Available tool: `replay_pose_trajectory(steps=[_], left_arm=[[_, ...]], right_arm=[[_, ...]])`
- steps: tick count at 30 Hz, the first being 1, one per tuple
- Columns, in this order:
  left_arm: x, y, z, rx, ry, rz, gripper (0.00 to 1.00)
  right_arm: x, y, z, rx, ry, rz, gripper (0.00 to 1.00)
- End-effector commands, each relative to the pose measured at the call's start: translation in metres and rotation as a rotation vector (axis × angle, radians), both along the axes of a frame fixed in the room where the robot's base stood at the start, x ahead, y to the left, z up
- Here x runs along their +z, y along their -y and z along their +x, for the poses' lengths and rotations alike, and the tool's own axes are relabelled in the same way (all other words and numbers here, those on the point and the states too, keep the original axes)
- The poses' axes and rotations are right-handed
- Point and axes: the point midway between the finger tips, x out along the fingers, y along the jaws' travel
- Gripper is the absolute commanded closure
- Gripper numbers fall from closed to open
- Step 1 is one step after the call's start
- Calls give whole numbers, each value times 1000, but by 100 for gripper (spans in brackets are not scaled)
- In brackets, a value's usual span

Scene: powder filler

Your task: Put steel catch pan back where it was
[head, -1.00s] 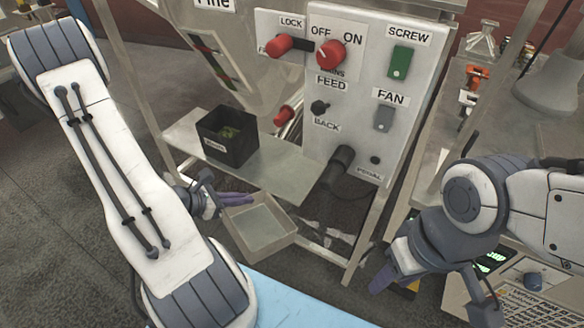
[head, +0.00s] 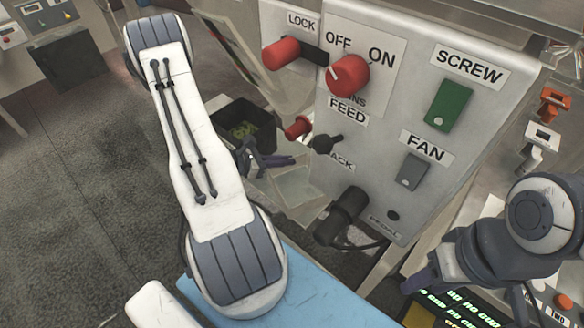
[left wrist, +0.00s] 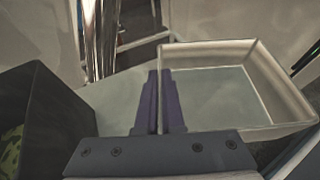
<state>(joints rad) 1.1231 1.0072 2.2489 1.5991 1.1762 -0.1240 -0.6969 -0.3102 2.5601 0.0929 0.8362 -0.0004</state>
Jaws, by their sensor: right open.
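The steel catch pan (left wrist: 284,85) is a shallow, open square tray, seen in the left wrist view right of my fingers. In the head view the pan (head: 298,184) is partly hidden behind the control panel. My left gripper (head: 275,160) is shut on the pan's left wall, with its purple fingers (left wrist: 166,98) on either side of it. The pan is close to the machine's metal shelf (left wrist: 118,98); I cannot tell whether it touches it. My right gripper (head: 418,284) is open and empty at the lower right, away from the pan.
A black bin (head: 228,118) with green contents stands left of the pan; it also shows in the left wrist view (left wrist: 55,105). The control panel (head: 385,110), with red knobs and a dark pedal plug (head: 345,215), stands close right of my left gripper.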

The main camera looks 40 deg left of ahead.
Motion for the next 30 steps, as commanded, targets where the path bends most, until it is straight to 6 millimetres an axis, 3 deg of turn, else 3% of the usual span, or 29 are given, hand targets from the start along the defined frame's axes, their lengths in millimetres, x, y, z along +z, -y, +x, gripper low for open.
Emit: replay_pose_trajectory(steps=[3, 9, 14, 20, 26, 29, 30], left_arm=[[-18, -10, 24, -5, 2, 1, 100], [-30, -20, 45, -5, 1, -1, 100], [-40, -21, 47, -4, -2, -3, 100], [-70, -21, 46, -3, -2, -4, 100], [-71, -21, 46, -3, -1, 0, 100], [-71, -21, 46, -3, -2, 1, 68], [-71, -21, 46, -3, -2, 0, 65]], right_arm=[[-10, 0, 0, 0, 0, 0, 51], [-14, 0, 0, 0, 0, 0, 51], [-19, 0, 0, 0, 0, 0, 51], [-31, 0, 0, 0, 0, 0, 51], [-29, 0, 0, 0, 0, 0, 51], [-29, 0, 0, 0, 0, 0, 51], [-29, 0, 0, 0, 0, 0, 51]])
